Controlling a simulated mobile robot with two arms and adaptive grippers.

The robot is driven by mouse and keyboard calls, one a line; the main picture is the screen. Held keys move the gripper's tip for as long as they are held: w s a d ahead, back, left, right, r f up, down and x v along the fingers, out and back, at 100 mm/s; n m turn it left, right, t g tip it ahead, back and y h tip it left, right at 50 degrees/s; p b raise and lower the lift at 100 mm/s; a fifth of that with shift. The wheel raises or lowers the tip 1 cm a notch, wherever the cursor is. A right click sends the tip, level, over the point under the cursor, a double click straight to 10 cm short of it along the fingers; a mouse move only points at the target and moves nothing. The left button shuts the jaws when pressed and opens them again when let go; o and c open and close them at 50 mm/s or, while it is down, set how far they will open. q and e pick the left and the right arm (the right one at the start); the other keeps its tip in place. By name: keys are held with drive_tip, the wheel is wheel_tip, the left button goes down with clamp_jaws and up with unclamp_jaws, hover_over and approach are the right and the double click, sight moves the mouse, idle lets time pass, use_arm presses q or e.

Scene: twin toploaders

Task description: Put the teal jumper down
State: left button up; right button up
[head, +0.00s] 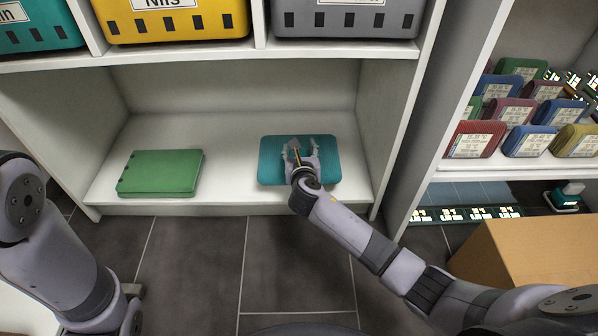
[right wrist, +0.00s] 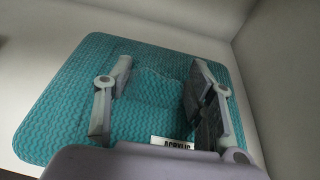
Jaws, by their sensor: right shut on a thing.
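The teal jumper (head: 270,172) is a flat, folded teal bundle on the right part of the low white shelf. It also shows in the right wrist view (right wrist: 70,85), with a knitted wavy pattern and a small white label reading "ACRYLIC" (right wrist: 172,142). My right gripper (head: 300,150) is over the middle of the jumper, fingers pointing at it, and is shut on a raised fold of it. The fingers show on both sides of the fold in the right wrist view (right wrist: 160,85).
A green folded item (head: 160,172) lies on the same shelf (head: 228,185) to the left, with bare shelf between. Yellow (head: 170,22) and grey (head: 345,22) bins stand above. A cardboard box (head: 535,250) stands at right, below a rack of coloured folded items (head: 530,140).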

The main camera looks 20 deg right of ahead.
wheel_tip(320, 180, down, 5)
drive_tip(key=b, duration=0.4)
drive_tip(key=shift+r, duration=0.15)
drive_tip(key=o, duration=1.4)
